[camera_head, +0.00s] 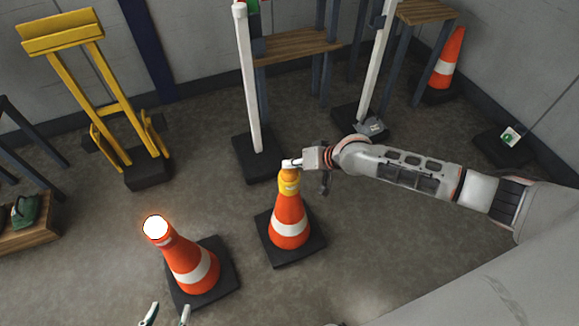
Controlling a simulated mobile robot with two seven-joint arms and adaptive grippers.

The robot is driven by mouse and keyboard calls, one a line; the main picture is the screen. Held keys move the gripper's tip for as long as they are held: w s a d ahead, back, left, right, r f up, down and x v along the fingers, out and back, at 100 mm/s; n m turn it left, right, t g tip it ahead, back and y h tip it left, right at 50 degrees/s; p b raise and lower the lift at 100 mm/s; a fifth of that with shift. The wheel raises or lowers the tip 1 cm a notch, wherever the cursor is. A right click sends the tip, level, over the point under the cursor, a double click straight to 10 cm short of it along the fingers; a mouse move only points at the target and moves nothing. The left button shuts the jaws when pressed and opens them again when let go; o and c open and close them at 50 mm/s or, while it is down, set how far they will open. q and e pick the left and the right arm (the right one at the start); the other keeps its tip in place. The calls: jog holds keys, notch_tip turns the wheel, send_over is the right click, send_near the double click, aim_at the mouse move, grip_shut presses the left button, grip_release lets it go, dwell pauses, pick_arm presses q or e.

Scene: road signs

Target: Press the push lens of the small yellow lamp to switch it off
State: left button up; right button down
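A small yellow lamp (289,182) sits on top of the orange and white traffic cone (290,225) in the middle. My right gripper (292,164) reaches in from the right, with its pale tip at or just over the top of this lamp. The lens is hidden there, and I cannot tell whether it is touched or lit. I cannot tell how far the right fingers are spread. A second lamp (156,228) glows bright white-orange on the left cone (192,268). My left gripper (167,314) shows only its two tips at the bottom edge, apart and empty.
White posts (249,90) on dark bases and a wooden shelf (298,46) stand behind the middle cone. A yellow barrier frame (88,85) stands at the left back. Another cone (447,62) is at the right back. Floor between is clear.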

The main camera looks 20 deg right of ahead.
aim_at(293, 173)
pick_arm(q)
jog(key=shift+f, duration=0.1)
pick_arm(e)
jog(key=s+f, duration=0.1)
jog(key=f, duration=0.1)
jog(key=shift+s+d+f+g, duration=0.15)
jog(key=shift+s+f+g, duration=0.15)
jog(key=shift+s+f, duration=0.1)
jog(key=shift+r, duration=0.1)
jog(key=shift+w+r+p, duration=0.15)
jog(key=shift+r+p, duration=0.45)
jog(key=shift+r, duration=0.3)
jog(key=shift+w+r+p, duration=0.1)
jog(key=shift+r+p, duration=0.45)
jog(key=shift+r, duration=0.3)
jog(key=shift+w+r+p, duration=0.15)
jog(key=shift+r+p, duration=0.4)
jog(key=shift+r, duration=0.4)
jog(key=shift+w+r+p, duration=0.1)
jog(key=shift+r+p, duration=0.4)
jog(key=shift+r, duration=0.45)
pick_arm(q)
jog(key=w+r+t, duration=0.1)
jog(key=w+r, duration=0.2)
jog(key=r, duration=0.5)
jog(key=shift+w, duration=0.35)
pick_arm(e)
jog(key=shift+f, duration=0.1)
